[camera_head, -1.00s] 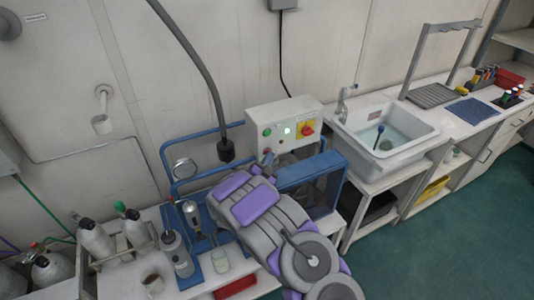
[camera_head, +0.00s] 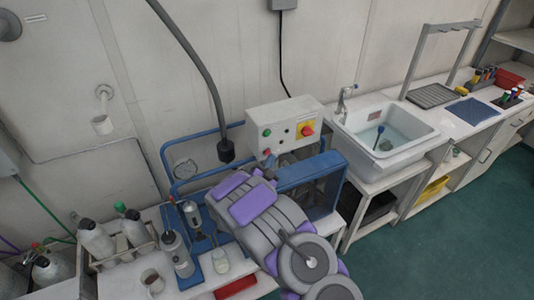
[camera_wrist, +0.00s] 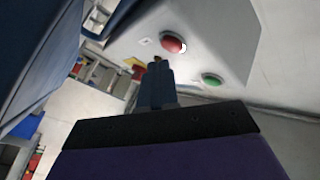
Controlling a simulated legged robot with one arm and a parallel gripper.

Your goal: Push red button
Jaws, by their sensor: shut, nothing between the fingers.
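The red button (camera_wrist: 173,43) sits on the face of a pale control box (camera_head: 285,112). In the head view it is a small red spot (camera_head: 266,151) below a green button (camera_head: 267,132), just beyond my gripper. The green button also shows in the wrist view (camera_wrist: 212,79). My gripper (camera_wrist: 158,64) is shut and empty, its fingertips close to the red button. I cannot tell whether they touch it. In the head view my gripper (camera_head: 268,162) is small and partly hidden by my own arm. A lamp (camera_head: 286,131) on the box looks dark.
A yellow-and-red rotary switch (camera_head: 306,129) is on the same box. A blue pipe frame (camera_head: 312,170) stands below it. A thick hose (camera_head: 212,85) hangs to the left. A white sink (camera_head: 390,140) is to the right, with several bottles at lower left.

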